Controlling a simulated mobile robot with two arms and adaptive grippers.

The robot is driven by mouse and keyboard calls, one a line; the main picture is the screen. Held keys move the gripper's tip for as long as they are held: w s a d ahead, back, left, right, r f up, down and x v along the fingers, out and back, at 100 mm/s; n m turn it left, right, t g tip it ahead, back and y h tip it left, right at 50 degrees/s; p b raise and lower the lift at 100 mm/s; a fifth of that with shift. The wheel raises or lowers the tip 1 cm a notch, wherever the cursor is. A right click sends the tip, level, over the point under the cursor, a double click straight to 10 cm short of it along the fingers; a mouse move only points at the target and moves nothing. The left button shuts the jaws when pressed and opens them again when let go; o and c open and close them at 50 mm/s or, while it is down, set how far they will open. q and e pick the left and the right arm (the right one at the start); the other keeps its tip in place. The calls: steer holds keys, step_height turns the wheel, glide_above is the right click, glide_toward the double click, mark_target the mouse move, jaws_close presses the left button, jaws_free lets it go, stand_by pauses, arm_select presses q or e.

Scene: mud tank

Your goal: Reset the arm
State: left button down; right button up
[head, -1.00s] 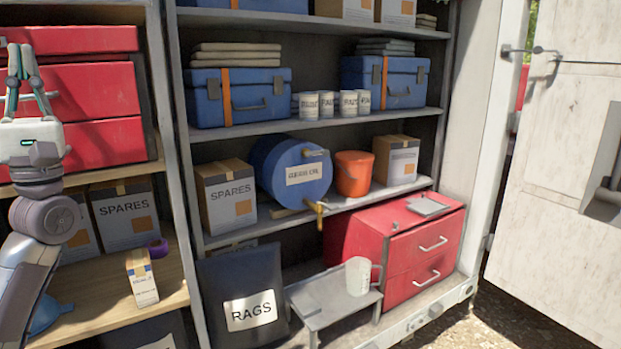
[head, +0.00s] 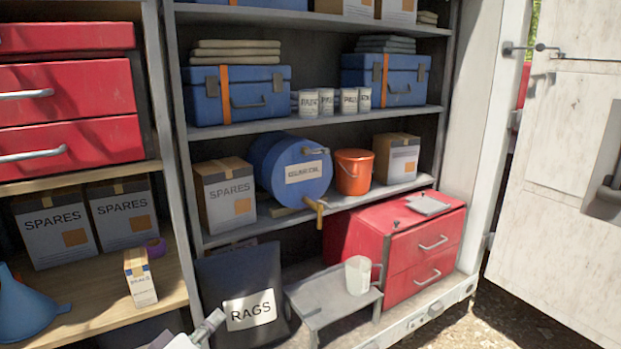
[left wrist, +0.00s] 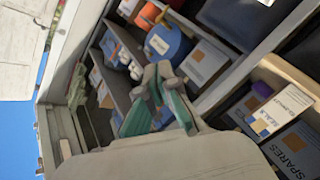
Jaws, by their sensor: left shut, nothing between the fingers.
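My left gripper (left wrist: 158,74) shows in the left wrist view with its teal-edged grey fingers together at the tips and nothing between them. The shelves lie beyond it in that view, turned on their side. In the head view only a small pale part of my left arm shows at the bottom edge, in front of the dark RAGS box (head: 240,295). It looks apart from the shelf goods, but the exact gap cannot be told. My right gripper is in neither view.
A clear jug (head: 358,275) stands on a grey step (head: 322,310). A blue funnel (head: 25,308) and a small SEALS box (head: 140,278) are lower left.

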arm_select(q)
steer(key=s+f+m+g+y, duration=0.3)
steer(key=s+f+m+g, duration=0.25)
steer(key=s+f, duration=0.85)
steer(key=s+a+f+m+g+y, duration=0.1)
steer(key=s+f+m+g, duration=0.2)
steer(key=s, duration=0.5)
steer(key=s+a+f+g+y, duration=0.2)
steer(key=s+f+g, duration=0.2)
steer(key=s, duration=0.4)
step_height(320, 180, down, 28)
steer(key=s+g, duration=0.1)
steer(key=s, duration=0.1)
steer(key=s+a+f+g, duration=0.1)
steer(key=s+a+f, duration=0.1)
steer(key=s+f, duration=1.2)
steer(key=shift+s+a+f+m, duration=0.2)
steer(key=shift+s+f+m, duration=0.15)
steer(key=shift+s, duration=0.4)
